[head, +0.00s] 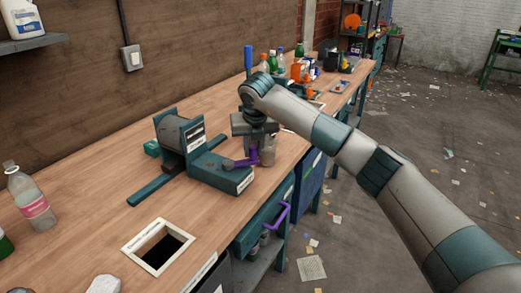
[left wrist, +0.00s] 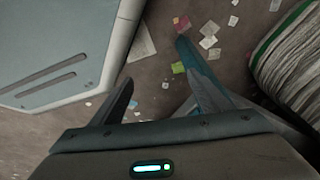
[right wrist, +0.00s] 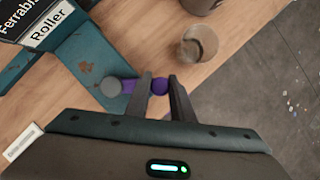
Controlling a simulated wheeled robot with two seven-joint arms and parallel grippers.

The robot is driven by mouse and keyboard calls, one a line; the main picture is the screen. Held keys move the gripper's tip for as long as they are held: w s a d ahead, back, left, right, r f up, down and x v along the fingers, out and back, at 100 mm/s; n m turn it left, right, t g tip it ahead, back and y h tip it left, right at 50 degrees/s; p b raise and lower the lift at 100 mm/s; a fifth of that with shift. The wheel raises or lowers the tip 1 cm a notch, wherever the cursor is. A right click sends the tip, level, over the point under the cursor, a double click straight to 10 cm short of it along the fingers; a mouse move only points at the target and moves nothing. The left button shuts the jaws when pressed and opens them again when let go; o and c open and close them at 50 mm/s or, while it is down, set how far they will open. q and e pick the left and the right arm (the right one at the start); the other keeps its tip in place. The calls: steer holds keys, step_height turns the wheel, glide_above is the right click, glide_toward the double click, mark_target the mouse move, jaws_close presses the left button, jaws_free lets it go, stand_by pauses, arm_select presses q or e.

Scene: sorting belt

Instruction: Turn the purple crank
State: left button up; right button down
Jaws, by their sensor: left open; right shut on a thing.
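The purple crank (head: 240,162) is on the front side of a teal machine (head: 218,172) with a dark roller, standing on the wooden bench. My right gripper (head: 262,146) reaches down over it from the right. In the right wrist view, the right gripper (right wrist: 159,80) is shut on the round purple crank knob (right wrist: 159,87), with the crank arm (right wrist: 128,86) running left to a grey hub. My left gripper (left wrist: 155,68) is open and empty above the littered floor in the left wrist view; it is outside the head view.
A grey-brown jar (head: 267,153) stands close beside the crank. A square white-rimmed opening (head: 130,246) lies nearer on the bench (head: 90,220). A clear bottle (head: 33,205) stands at left. A purple handle (head: 279,217) sticks out below the bench edge. Several bottles stand farther back.

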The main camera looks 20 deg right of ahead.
steer(key=c, duration=1.5)
jaws_free()
steer(key=shift+c, duration=0.2)
steer(key=shift+s+r, duration=0.15)
steer(key=shift+r, duration=0.35)
arm_select(q)
steer(key=r, duration=0.1)
steer(key=w+r+b, duration=0.1)
steer(key=r, duration=0.1)
steer(key=r+b, duration=0.1)
steer(key=r, duration=0.1)
steer(key=shift+w+d, duration=0.35)
steer(key=shift+w, duration=0.05)
arm_select(e)
steer(key=v, duration=1.6)
steer(key=shift+s, duration=0.15)
arm_select(q)
steer(key=shift+s, duration=0.15)
